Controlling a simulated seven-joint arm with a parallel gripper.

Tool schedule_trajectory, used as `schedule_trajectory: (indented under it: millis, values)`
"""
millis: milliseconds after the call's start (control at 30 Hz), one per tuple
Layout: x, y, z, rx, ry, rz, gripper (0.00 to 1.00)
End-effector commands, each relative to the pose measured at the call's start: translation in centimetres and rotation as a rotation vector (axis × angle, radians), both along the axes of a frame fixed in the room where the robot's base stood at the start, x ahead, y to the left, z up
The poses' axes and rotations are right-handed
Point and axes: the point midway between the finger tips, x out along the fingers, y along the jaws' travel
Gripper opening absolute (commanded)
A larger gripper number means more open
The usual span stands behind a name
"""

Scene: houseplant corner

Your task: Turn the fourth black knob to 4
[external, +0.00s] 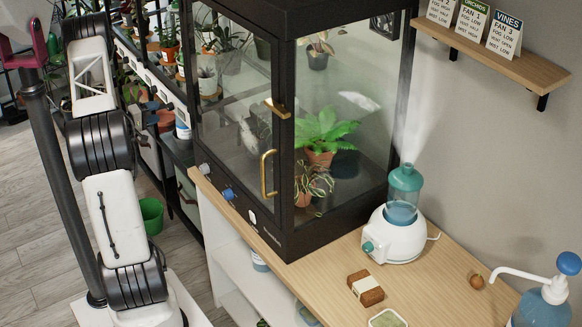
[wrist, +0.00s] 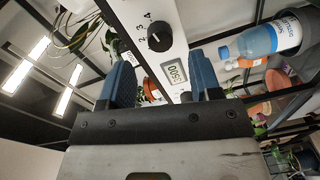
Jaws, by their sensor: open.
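In the wrist view a round black knob (wrist: 152,36) sits on a white panel strip (wrist: 172,32), with the numerals 2, 3 and 4 readable beside it. A light mark shows on the knob, but I cannot tell which number it points to. In the external view white strips with small dark knobs (external: 166,86) run along the plant rack; which is fourth is unclear.
In the wrist view a blue bottle (wrist: 250,42) and terracotta pots (wrist: 276,80) are at the right. In the external view a glass cabinet (external: 262,120) stands right of the rack. A white humidifier (external: 398,232) steams on the wooden bench (external: 330,265). A green bucket (external: 151,215) is on the floor.

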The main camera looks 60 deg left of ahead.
Motion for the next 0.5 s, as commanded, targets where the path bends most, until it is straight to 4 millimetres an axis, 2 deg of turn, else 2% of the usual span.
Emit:
schedule_trajectory:
  millis: [200,500]
  values:
    - [-2.3,-0.1,0.1,-0.001,0.000,0.000,0.58]
    - [-3.0,-0.1,0.1,0.000,0.000,0.000,0.58]
